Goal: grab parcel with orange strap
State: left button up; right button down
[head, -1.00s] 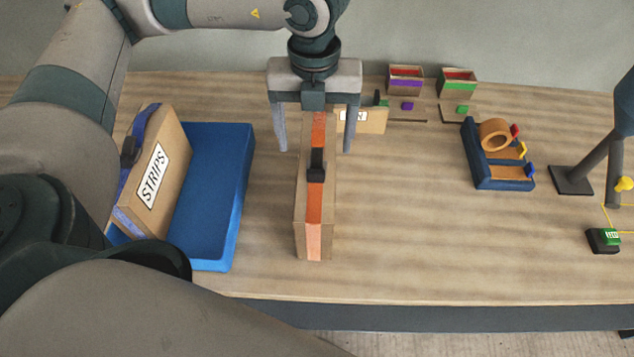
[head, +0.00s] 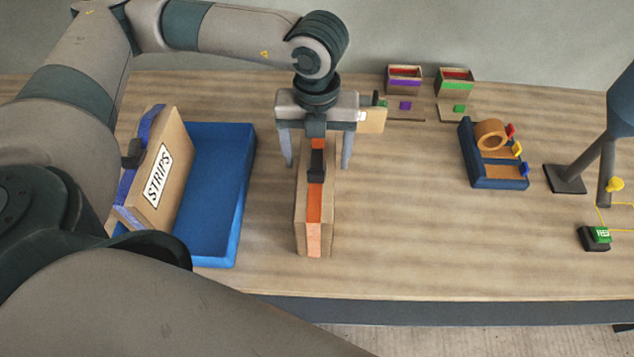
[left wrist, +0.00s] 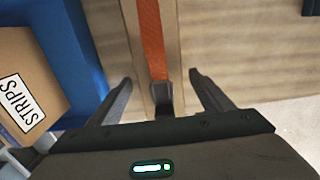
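The parcel with the orange strap (head: 314,225) stands upright on its narrow edge in the middle of the table. A black handle or buckle (head: 317,165) sits on top of the strap. My left gripper (head: 317,163) is open above the parcel, one finger on each side of it, with gaps visible. In the left wrist view the orange strap (left wrist: 150,40) runs between the two spread fingers (left wrist: 158,85), and the black handle lies close to the palm. My right gripper is not in view.
A blue tray (head: 222,190) at the left holds a tilted "STRIPS" parcel (head: 160,175) with a blue strap. Small bins (head: 455,82) stand at the back. A tape holder (head: 495,155) and a lamp base (head: 565,180) are at the right. Table right of the parcel is clear.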

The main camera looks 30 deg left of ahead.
pick_arm(q)
grip_shut()
jog(key=shift+r, duration=0.15)
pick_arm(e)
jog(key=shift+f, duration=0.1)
